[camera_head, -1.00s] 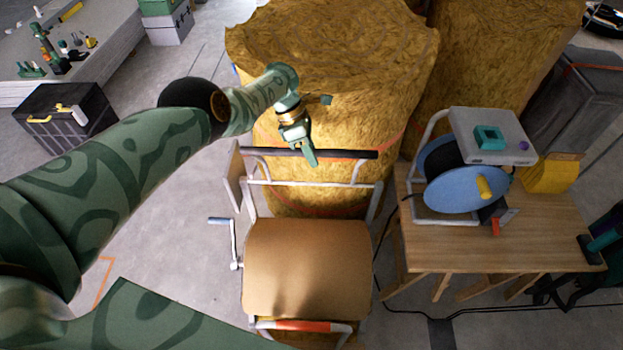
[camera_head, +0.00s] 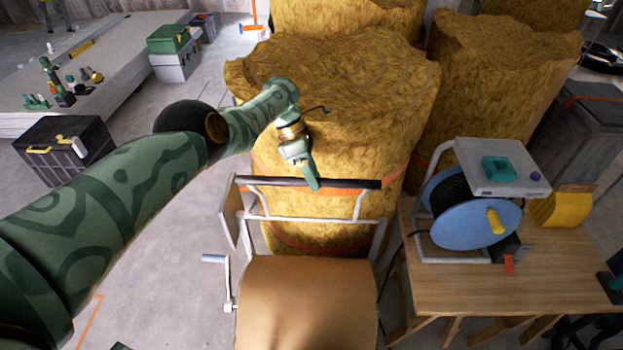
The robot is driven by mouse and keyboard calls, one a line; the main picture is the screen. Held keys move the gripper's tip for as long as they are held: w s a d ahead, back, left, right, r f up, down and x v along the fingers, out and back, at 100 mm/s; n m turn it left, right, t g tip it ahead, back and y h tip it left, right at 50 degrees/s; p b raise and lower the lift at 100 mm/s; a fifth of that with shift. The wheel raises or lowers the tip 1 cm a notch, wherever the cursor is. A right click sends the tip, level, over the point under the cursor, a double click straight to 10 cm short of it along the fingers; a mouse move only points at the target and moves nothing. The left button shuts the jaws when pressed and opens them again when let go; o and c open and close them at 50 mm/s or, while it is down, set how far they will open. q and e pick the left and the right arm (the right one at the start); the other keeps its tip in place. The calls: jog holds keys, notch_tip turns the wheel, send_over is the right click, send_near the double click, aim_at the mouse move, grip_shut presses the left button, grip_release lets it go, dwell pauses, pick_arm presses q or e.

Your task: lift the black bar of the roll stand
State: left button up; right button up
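The black bar (camera_head: 350,184) runs level across the top of the roll stand (camera_head: 228,215), in front of a tall yellow straw-like roll. My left gripper (camera_head: 312,180) is at the bar, a little right of its middle. One green finger crosses in front of the bar and points down. The other finger is hidden, so I cannot tell whether the gripper is closed around the bar. The stand has a pale tube frame, a tan seat-like panel (camera_head: 305,300) and a crank handle (camera_head: 214,259) on the left. My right gripper is out of view.
Large yellow rolls (camera_head: 340,75) stand close behind the stand. A wooden table (camera_head: 480,285) with a blue cable reel (camera_head: 470,222) is at the right. A black crate (camera_head: 62,150) stands on the left. The floor between crate and stand is clear.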

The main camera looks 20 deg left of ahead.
pick_arm(q)
jog(key=shift+s+f, duration=0.2)
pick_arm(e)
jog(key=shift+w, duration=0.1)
pick_arm(q)
jog(key=b+v, duration=0.6)
jog(key=v, duration=1)
jog(key=shift+r, duration=0.25)
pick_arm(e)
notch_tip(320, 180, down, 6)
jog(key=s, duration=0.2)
pick_arm(q)
jog(key=shift+w+f, duration=0.1)
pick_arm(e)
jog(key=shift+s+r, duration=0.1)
